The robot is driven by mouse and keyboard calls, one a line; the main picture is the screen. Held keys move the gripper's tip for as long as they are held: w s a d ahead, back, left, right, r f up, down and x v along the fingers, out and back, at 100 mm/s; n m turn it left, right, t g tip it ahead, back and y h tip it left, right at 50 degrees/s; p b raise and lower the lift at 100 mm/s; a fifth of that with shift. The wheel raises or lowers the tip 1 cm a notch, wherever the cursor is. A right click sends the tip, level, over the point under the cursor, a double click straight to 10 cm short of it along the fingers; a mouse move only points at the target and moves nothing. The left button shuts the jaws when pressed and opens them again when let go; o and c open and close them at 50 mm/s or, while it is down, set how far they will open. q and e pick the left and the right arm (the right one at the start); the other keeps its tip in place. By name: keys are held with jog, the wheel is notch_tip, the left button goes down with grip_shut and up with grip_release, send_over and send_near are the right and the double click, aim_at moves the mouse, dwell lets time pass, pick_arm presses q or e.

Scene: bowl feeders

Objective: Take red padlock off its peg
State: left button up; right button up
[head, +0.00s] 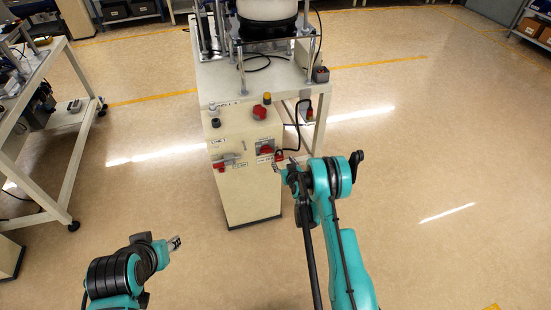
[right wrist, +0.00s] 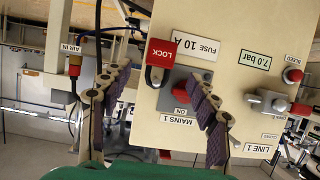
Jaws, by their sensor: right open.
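The red padlock (right wrist: 160,52), marked LOCK, hangs by its dark shackle on the front of the cream cabinet (right wrist: 225,25), beside the red MAINS 1 switch (right wrist: 180,93). The right wrist view shows it upside down; the peg is hidden behind the shackle. In the head view the padlock (head: 279,156) is a small red patch just beyond my right gripper (head: 287,168). My right gripper (right wrist: 157,80) is open and empty, one finger on each side of the padlock, apart from it. My left gripper (head: 174,243) is low at the left, away from the cabinet; its opening is unclear.
A grey valve with a red handle (head: 225,162) is on the cabinet front left of the switch. A red knob (head: 259,112) stands above. A black cable (head: 299,125) loops at the cabinet's right side, near the AIR IN fitting (right wrist: 75,65). Floor at right is clear.

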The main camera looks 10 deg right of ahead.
aim_at(280, 158)
jog(key=b+x, duration=0.1)
jog(key=x, duration=0.2)
jog(key=b+x, duration=0.1)
jog(key=x, duration=0.2)
jog(key=shift+s+f+b, duration=0.15)
jog(key=shift+f+b, duration=0.25)
jog(key=shift+w+f, duration=0.1)
jog(key=shift+w, duration=0.35)
jog(key=c, duration=1.3)
